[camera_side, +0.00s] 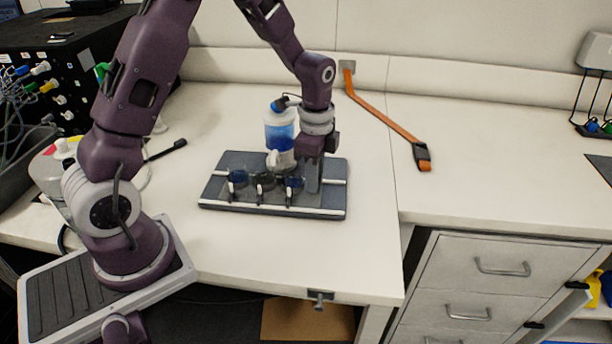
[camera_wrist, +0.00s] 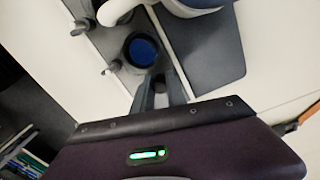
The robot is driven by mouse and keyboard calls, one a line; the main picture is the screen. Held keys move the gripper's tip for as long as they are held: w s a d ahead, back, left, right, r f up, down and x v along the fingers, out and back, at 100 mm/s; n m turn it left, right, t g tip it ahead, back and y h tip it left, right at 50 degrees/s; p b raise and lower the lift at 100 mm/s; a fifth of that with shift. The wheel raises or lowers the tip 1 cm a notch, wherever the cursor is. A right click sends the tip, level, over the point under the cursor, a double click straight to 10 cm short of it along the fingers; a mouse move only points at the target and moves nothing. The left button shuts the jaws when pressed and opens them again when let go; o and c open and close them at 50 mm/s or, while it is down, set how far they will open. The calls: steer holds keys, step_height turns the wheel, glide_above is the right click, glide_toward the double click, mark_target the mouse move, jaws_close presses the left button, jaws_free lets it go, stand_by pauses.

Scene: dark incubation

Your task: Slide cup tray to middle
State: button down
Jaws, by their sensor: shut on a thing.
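The cup tray (camera_side: 251,189) is a small dark grey holder with several cups in a row, lying on the front part of a dark grey board (camera_side: 222,164) with white strips. The cups have small dark handles, and blue shows in them. My gripper (camera_side: 313,188) points down at the right end of the row and is shut on the end of the cup tray. In the wrist view, my gripper (camera_wrist: 160,88) has its fingers close beside a round cup with a blue inside (camera_wrist: 143,50). The exact contact between the fingertips is hard to see.
A blue and white pitcher (camera_side: 280,136) stands on the board just behind the cups, close to my gripper. An orange strap-like tool (camera_side: 382,115) lies at the back right. A black box with cables (camera_side: 50,75) stands at the left. The white bench (camera_side: 470,180) is clear at the right.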

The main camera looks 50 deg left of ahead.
steer(key=shift+w+d, duration=0.8)
steer(key=shift+w, duration=0.05)
steer(key=c, duration=1.3)
jaws_free()
steer(key=shift+c, duration=0.2)
step_height(320, 180, up, 7)
steer(key=shift+s+r, duration=0.1)
steer(key=shift+r, duration=0.05)
